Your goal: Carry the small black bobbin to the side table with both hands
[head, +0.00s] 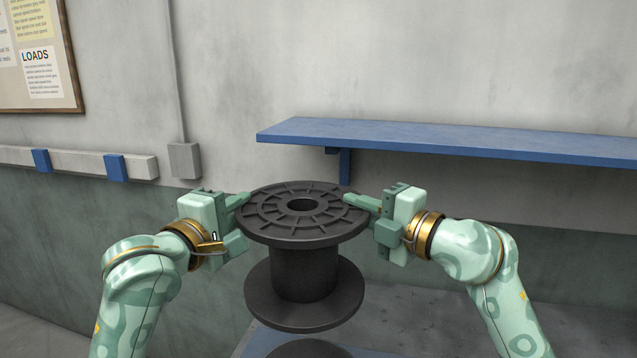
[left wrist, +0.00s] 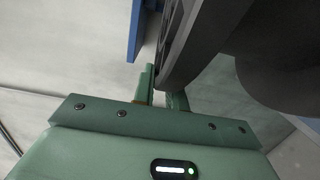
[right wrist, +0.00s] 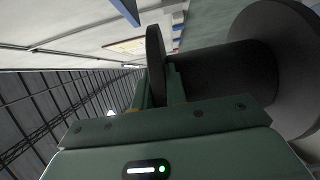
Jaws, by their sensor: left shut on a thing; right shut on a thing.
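The small black bobbin (head: 303,270) is upright between my two grippers in the head view, with its spoked top flange and central hole facing up. My left gripper (head: 243,205) is shut on the left rim of the top flange, which also shows between its fingers in the left wrist view (left wrist: 176,45). My right gripper (head: 362,205) is shut on the right rim of that flange, seen edge-on in the right wrist view (right wrist: 155,65). The bobbin appears held up above a blue-edged surface (head: 262,342). I cannot make out the side table for certain.
Another dark round top (head: 308,349) shows below the bobbin at the bottom edge. A blue shelf (head: 450,139) runs along the wall behind, to the right. A grey wall rail (head: 75,160) and a notice board (head: 40,60) are at the left.

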